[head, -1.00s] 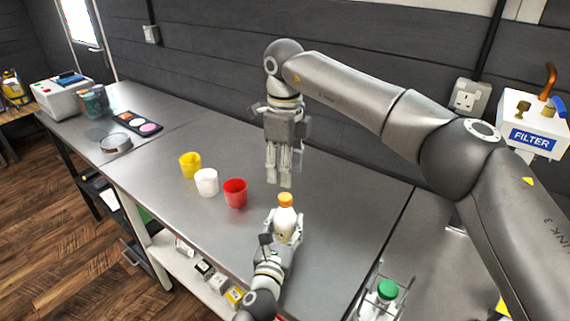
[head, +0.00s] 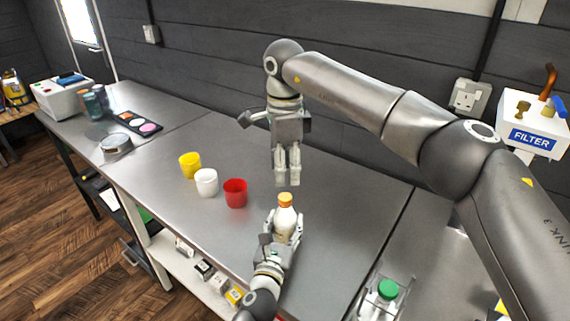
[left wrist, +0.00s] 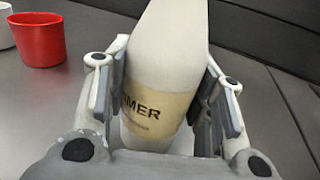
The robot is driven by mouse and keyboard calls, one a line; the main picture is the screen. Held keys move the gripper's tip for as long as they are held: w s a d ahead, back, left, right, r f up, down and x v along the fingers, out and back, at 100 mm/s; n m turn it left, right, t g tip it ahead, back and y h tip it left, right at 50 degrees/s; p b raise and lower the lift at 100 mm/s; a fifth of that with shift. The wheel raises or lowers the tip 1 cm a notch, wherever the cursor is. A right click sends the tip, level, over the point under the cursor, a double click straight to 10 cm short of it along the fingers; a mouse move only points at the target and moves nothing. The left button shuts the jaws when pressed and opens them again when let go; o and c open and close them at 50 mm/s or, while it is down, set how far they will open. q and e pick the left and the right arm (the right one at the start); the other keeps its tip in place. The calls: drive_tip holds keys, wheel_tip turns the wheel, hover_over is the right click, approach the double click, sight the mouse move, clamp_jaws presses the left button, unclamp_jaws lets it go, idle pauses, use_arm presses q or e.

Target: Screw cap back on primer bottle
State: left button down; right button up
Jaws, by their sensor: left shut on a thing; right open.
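The primer bottle (head: 286,221) is white with an orange cap (head: 285,199) at its top. It stands nearly upright in my left gripper (head: 283,232), which is shut on its body. In the left wrist view the bottle (left wrist: 160,75) fills the middle, with part of its label lettering showing; its top is out of that view. My right gripper (head: 287,183) points down just above the cap. It is open and holds nothing; a small gap seems to lie between its fingertips and the cap. How firmly the cap sits on the neck cannot be told.
A red cup (head: 235,193), a white cup (head: 206,182) and a yellow cup (head: 190,165) stand left of the bottle on the metal bench (head: 335,220). A green-capped bottle (head: 388,289) stands in a rack at the front right.

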sight(285, 196)
wheel_tip(285, 196, down, 8)
drive_tip(key=shift+r, duration=0.25)
drive_tip(key=shift+c, duration=0.2)
clamp_jaws()
drive_tip(key=m, duration=1.1)
drive_tip(key=shift+m, duration=0.3)
drive_tip(key=shift+o, duration=0.9)
unclamp_jaws()
drive_tip(key=shift+r, duration=0.1)
wheel_tip(285, 196, up, 12)
